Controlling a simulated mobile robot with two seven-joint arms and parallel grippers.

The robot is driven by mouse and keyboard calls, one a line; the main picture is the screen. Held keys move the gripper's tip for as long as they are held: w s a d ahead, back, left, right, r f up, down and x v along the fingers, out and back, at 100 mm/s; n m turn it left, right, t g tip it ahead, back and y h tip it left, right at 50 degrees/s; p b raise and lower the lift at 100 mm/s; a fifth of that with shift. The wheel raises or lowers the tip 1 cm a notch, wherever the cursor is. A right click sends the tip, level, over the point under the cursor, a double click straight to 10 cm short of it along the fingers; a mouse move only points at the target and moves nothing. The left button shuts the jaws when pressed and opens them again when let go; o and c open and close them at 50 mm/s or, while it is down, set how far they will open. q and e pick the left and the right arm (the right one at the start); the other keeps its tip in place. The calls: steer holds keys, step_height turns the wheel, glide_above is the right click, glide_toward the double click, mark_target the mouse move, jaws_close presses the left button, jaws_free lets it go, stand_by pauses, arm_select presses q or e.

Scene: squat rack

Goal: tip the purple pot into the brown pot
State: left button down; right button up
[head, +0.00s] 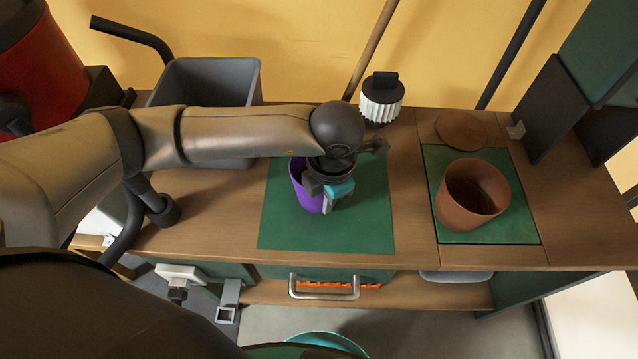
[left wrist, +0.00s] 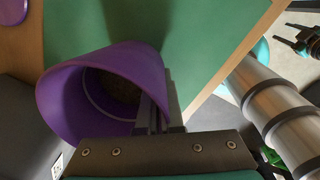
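The purple pot (head: 303,188) is upright at the green mat (head: 285,228), partly hidden by my left gripper; I cannot tell if it touches the mat. In the left wrist view the pot (left wrist: 62,105) shows its open mouth and dark inside. My left gripper (head: 333,203) is at the pot's right side, its fingers (left wrist: 155,113) close together on the wall at the rim. The brown pot (head: 462,212) stands upright and open on a second green mat to the right. A dark gripper, seemingly my right one (left wrist: 292,38), shows small at the left wrist view's edge.
A grey bin (head: 210,85) stands at the back left. A white-and-black ribbed object (head: 381,100) and a round brown disc (head: 461,130) are at the back. The wood between the two mats is clear.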

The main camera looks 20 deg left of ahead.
arm_select(q)
steer(key=shift+r, duration=0.45)
stand_by(0.4)
steer(key=shift+r+p, duration=0.1)
steer(key=shift+p, duration=0.25)
steer(key=shift+r+p, duration=1.95)
steer(key=shift+r, duration=1)
